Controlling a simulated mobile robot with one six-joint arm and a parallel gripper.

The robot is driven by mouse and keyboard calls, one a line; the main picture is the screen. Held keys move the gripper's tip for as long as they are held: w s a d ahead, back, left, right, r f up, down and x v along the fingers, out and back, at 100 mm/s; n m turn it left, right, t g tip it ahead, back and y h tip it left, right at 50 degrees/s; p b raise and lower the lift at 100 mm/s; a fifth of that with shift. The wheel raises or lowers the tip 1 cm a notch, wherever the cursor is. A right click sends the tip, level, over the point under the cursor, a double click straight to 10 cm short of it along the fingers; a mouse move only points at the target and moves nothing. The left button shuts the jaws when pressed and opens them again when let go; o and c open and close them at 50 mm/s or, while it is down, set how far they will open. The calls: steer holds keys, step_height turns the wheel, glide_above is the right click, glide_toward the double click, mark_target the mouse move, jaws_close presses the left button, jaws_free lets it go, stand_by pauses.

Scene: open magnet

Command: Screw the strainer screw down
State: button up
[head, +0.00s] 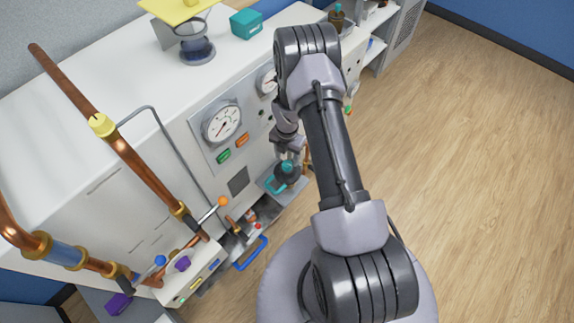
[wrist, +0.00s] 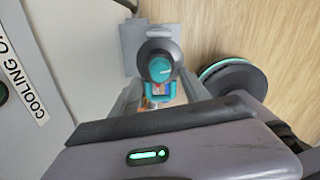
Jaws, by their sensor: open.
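What looks like the strainer screw is a teal knob (head: 287,166) on top of a dark round body, low at the front of the white cabinet. In the wrist view the teal knob (wrist: 159,69) shows from above inside a dark ring, on a grey bracket. My gripper (head: 292,147) points down just above it in the head view, partly hidden by my arm. In the wrist view my gripper (wrist: 158,92) is open, its fingers partly hidden by its own housing. I see no hold on the knob; whether they touch is unclear.
The white cabinet (head: 120,185) stands close on the left, with a gauge (head: 221,121) and copper pipes (head: 140,170). A teal handle (head: 272,187) sits beside the strainer. A blue handle (head: 251,253) sticks out lower down. The wooden floor (head: 470,170) is clear on the right.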

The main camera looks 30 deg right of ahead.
mark_target(287, 163)
step_height(287, 163, down, 4)
steer(key=shift+f+b, duration=0.1)
steer(key=shift+b, duration=0.4)
jaws_close()
